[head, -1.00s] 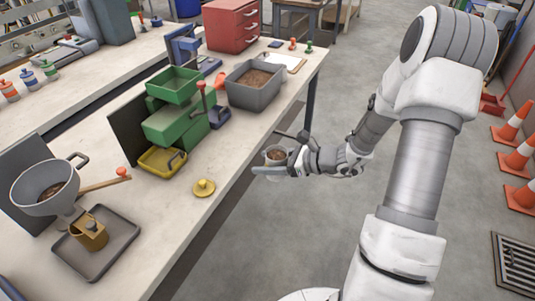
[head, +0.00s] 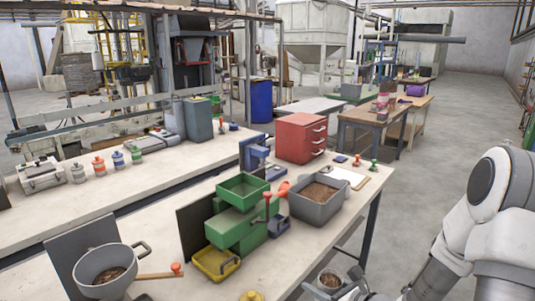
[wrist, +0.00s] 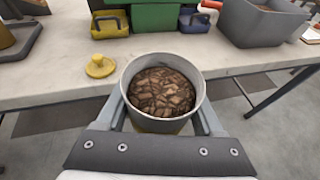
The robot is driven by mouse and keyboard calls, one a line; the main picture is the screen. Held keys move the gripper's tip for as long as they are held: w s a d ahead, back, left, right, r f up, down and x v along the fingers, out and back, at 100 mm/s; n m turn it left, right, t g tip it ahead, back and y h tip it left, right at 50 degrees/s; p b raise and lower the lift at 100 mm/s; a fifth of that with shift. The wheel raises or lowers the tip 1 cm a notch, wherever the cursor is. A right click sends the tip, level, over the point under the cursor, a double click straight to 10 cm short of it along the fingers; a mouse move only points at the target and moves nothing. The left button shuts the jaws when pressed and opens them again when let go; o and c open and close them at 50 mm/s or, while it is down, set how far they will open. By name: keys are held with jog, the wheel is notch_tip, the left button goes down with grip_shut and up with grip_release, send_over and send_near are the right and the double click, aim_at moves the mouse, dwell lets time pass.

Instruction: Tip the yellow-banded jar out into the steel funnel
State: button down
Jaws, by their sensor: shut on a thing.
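The jar (wrist: 131,80) is upright and filled with brown chips or pellets; a little yellow shows low on its side in the wrist view. My gripper (wrist: 162,108) is shut on the jar, one finger on each side. In the head view the jar (head: 329,281) and my gripper (head: 338,294) are at the bottom edge, off the bench's front side. The steel funnel (head: 92,263) is at the lower left of the head view, with brown material inside. My gripper is far to its right. The funnel is not seen in the wrist view.
A yellow knobbed lid (wrist: 100,67) lies on the bench (wrist: 60,82) near its front edge. Green bins (head: 238,226), a yellow tray (head: 212,262), a grey tub (head: 305,208) of brown material and red drawers (head: 300,138) stand along the bench. A wooden-handled tool (head: 158,275) lies beside the funnel.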

jog(key=shift+s+d+f+m+h, duration=0.15)
jog(key=shift+s+d+m+h, duration=0.1)
jog(key=shift+m+h, duration=0.25)
jog(key=shift+w+a, duration=0.2)
jog(key=shift+a, duration=0.15)
jog(key=a+r+n+g+y+b, duration=0.2)
jog(key=a+n+g+y+b, duration=0.1)
jog(key=a, duration=0.5)
jog(key=a+r+n+g+y+b, duration=0.2)
jog(key=a+n+g+y+b, duration=0.1)
jog(key=a, duration=0.5)
jog(key=n+g+b, duration=0.1)
jog(key=n+b, duration=0.1)
jog(key=shift+s+a+r+n+b, duration=0.25)
jog(key=shift+s+n+b, duration=0.05)
jog(key=shift+n, duration=0.1)
jog(key=s+a+f+b, duration=0.1)
jog(key=a+f, duration=0.1)
jog(key=a, duration=0.1)
jog(key=s+a+f+b, duration=0.1)
jog(key=a+f, duration=0.1)
jog(key=a, duration=0.2)
jog(key=s+a+f+b, duration=0.1)
jog(key=s+a+f, duration=0.1)
jog(key=a+f, duration=0.1)
jog(key=shift+a+f+b, duration=0.1)
jog(key=shift+a+b, duration=0.3)
jog(key=shift+a, duration=0.05)
jog(key=shift+f+b, duration=0.6)
jog(key=shift+f, duration=1.1)
